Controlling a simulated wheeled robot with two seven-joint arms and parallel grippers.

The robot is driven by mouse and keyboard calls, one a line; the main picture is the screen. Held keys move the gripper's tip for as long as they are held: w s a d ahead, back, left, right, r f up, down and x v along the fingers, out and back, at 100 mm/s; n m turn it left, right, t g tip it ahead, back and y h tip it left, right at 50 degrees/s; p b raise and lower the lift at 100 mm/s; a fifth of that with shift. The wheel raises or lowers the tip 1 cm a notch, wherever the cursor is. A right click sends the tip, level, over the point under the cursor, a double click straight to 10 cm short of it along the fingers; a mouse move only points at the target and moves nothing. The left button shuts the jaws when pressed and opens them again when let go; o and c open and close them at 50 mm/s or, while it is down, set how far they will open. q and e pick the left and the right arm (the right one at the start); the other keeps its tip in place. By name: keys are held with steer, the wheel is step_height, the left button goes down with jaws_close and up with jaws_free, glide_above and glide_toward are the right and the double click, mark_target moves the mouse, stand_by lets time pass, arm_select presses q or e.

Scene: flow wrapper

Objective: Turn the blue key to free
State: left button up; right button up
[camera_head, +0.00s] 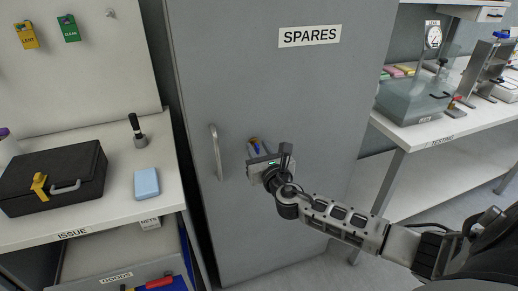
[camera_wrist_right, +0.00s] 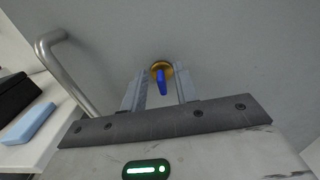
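The blue key (camera_wrist_right: 163,86) sits in a round brass lock (camera_wrist_right: 161,69) on the grey SPARES cabinet door. In the wrist view its bow points down and slightly right. In the head view the blue key (camera_head: 257,149) shows small, just above my right gripper (camera_head: 258,155). In the wrist view my right gripper (camera_wrist_right: 161,90) is open, one finger on each side of the key, with a gap on both sides. I cannot tell how deep the key lies between the fingers. My left gripper is in neither view.
A vertical bar handle (camera_head: 216,152) stands out from the door left of the lock. The ISSUE bench (camera_head: 120,215) at the left holds a black case (camera_head: 85,165) and a light blue block (camera_head: 146,183). A TESTED bench (camera_head: 440,130) stands at the right.

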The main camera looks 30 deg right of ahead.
steer(key=shift+w, duration=0.1)
jaws_close()
